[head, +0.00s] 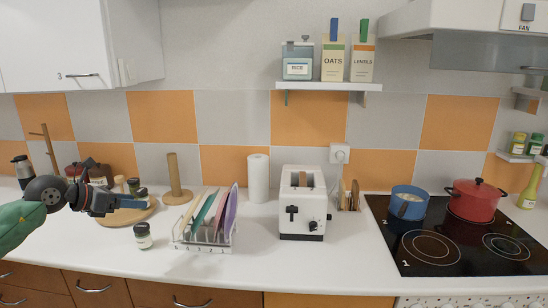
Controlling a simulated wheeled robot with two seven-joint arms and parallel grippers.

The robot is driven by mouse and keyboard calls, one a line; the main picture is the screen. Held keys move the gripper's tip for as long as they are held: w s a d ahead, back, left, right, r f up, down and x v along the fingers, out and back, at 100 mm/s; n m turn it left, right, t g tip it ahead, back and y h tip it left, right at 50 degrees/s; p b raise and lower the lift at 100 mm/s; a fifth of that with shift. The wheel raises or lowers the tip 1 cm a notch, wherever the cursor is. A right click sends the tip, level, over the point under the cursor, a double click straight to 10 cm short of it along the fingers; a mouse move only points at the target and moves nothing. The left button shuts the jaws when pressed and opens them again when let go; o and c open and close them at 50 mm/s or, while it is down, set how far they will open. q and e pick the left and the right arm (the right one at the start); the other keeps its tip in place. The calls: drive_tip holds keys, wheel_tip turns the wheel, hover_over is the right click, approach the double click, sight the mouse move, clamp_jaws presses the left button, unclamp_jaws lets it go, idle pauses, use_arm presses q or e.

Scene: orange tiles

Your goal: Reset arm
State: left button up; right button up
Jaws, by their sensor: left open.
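My left gripper (112,202) is at the left of the head view, on a dark wrist at the end of a green arm link. It is open and appears empty, above the left part of the white counter (200,270). It points right, in front of the round wooden board (128,218) and partly hides it and the jars there. A small dark-lidded jar (143,238) stands on the counter to the right of and below the gripper, apart from it. My right gripper is not in view.
A white dish rack (205,244) with several plates, a wooden paper-towel stand (175,175), a paper roll (258,178) and a white toaster (302,213) stand to the right. A black hob (450,250) holds a blue pot (409,203) and a red pot (473,200). The front counter is mostly clear.

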use_arm(q)
wheel_tip(320, 180, up, 14)
drive_tip(key=d+n+t+h, duration=0.3)
drive_tip(key=n+t+h, duration=0.1)
drive_tip(key=t+h, duration=0.15)
drive_tip(key=s+a+r+n+t+y, duration=0.1)
drive_tip(key=a+r+n+t+y, duration=0.45)
drive_tip(key=n+t+y, duration=0.75)
wheel_tip(320, 180, down, 16)
drive_tip(key=s+a+n+g+y, duration=0.1)
drive_tip(key=a+n+g+y, duration=0.2)
drive_tip(key=n+g+y, duration=1.2)
drive_tip(key=s+d+f+n+g+h, duration=0.1)
drive_tip(key=s+d+f+n+h, duration=0.25)
drive_tip(key=f, duration=0.55)
drive_tip(key=s+d+f+n+g+h, duration=0.1)
drive_tip(key=s+d+f+n+h, duration=0.2)
drive_tip(key=f, duration=0.7)
drive_tip(key=s+d+f+g+h, duration=0.55)
drive_tip(key=s+d+f, duration=0.75)
drive_tip(key=s+f, duration=0.4)
drive_tip(key=s+d+f+n+g+h, duration=0.1)
drive_tip(key=s+d+f, duration=0.3)
drive_tip(key=s, duration=0.5)
drive_tip(key=s+d+f+n+g+h, duration=0.1)
drive_tip(key=s+d+f, duration=0.3)
drive_tip(key=s+f, duration=0.5)
drive_tip(key=shift+s+d+f+g+h, duration=0.3)
drive_tip(key=shift+s+d+g+h, duration=0.15)
drive_tip(key=shift+s+g, duration=0.4)
